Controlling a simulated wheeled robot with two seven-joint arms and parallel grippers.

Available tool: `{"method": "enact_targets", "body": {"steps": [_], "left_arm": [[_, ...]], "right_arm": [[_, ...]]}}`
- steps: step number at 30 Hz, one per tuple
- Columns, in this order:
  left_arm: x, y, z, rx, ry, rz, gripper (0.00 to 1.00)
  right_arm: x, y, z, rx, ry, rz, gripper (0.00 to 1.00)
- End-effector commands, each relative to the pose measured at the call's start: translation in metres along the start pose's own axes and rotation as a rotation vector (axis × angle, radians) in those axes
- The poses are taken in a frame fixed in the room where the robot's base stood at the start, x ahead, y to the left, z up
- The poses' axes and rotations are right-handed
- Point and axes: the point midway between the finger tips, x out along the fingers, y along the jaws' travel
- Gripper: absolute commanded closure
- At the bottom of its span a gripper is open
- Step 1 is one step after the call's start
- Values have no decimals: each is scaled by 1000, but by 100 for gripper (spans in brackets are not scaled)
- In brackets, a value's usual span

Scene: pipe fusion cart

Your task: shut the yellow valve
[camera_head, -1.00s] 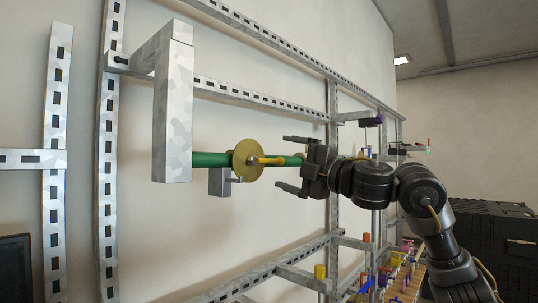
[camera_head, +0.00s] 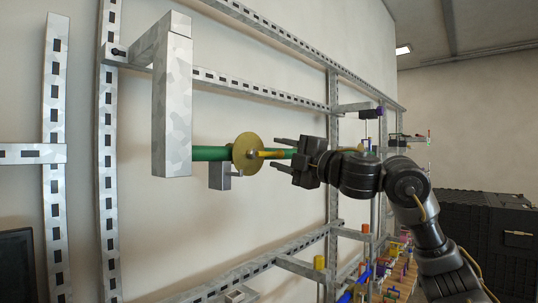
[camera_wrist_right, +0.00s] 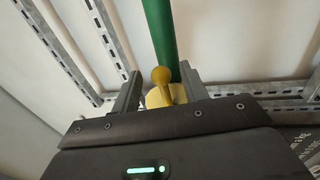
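The yellow valve (camera_head: 247,153) is a round yellow disc on a green pipe (camera_head: 210,154), with a yellow handle (camera_head: 269,154) pointing right along the pipe. My right gripper (camera_head: 277,159) is open, its two fingers pointing left at the handle's end. In the right wrist view the yellow handle (camera_wrist_right: 162,78) stands between the two open fingers (camera_wrist_right: 158,92), apart from both as far as I can tell. The green pipe (camera_wrist_right: 160,35) runs up behind it. My left gripper is not in view.
A thick metal post (camera_head: 173,105) stands left of the valve, in front of the wall. A small grey bracket (camera_head: 220,175) hangs under the pipe. Slotted rails (camera_head: 262,93) cross the wall. Small coloured parts (camera_head: 385,272) sit on a rack at lower right.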

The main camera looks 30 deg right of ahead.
Motion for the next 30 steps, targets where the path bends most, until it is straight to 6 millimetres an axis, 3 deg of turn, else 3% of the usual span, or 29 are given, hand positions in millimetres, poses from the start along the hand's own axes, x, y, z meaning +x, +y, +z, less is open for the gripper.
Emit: {"method": "enact_targets", "body": {"steps": [1,9,21,30], "left_arm": [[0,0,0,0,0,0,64],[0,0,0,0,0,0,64],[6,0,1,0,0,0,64],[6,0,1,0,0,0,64]], "right_arm": [[0,0,0,0,0,0,63],[0,1,0,0,0,1,95],[-3,-13,-2,183,-37,2,95],[-3,-15,-2,202,-40,1,95]]}}
